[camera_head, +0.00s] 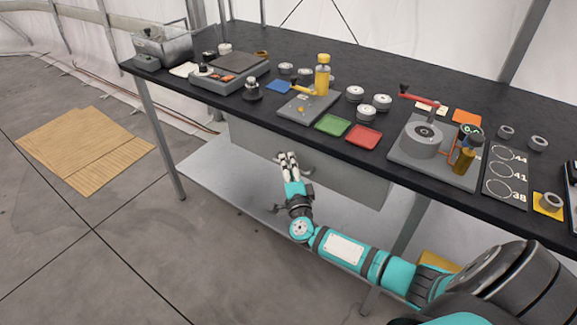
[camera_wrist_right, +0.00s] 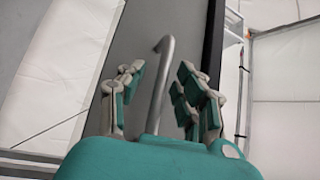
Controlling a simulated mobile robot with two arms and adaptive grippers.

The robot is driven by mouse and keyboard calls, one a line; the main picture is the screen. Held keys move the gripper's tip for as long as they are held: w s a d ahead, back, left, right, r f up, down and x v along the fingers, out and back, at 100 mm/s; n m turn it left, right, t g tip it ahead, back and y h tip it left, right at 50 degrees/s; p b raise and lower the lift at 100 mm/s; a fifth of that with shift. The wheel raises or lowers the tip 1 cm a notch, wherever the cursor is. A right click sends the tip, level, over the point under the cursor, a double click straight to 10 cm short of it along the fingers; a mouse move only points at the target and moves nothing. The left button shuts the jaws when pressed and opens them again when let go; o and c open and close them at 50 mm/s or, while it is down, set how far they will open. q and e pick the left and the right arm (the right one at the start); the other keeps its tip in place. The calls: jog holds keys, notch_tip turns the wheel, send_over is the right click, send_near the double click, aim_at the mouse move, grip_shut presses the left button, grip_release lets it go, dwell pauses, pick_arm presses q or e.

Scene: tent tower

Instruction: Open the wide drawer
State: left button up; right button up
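The wide drawer (camera_head: 345,180) is a grey box hung under the black tabletop, with its long front facing me. It looks shut, its front lying close under the table edge. In the right wrist view the grey drawer front (camera_wrist_right: 150,25) stands behind a bent grey bar handle (camera_wrist_right: 163,85). My right gripper (camera_head: 287,157) is at the drawer front, near its middle. In the right wrist view my right gripper (camera_wrist_right: 160,90) has its fingers apart, one on each side of the handle, with gaps showing. My left gripper is out of view.
The black tabletop (camera_head: 300,60) above carries a scale, small trays, several metal weights, a yellow bottle and a grey fixture. A metal lower shelf (camera_head: 230,190) lies below the drawer. Table legs (camera_head: 160,140) stand at the sides. Flat cardboard (camera_head: 85,150) lies on the open floor at left.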

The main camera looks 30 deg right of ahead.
grip_shut()
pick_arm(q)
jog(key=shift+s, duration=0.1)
pick_arm(e)
jog(key=shift+f, duration=0.1)
dwell(0.4)
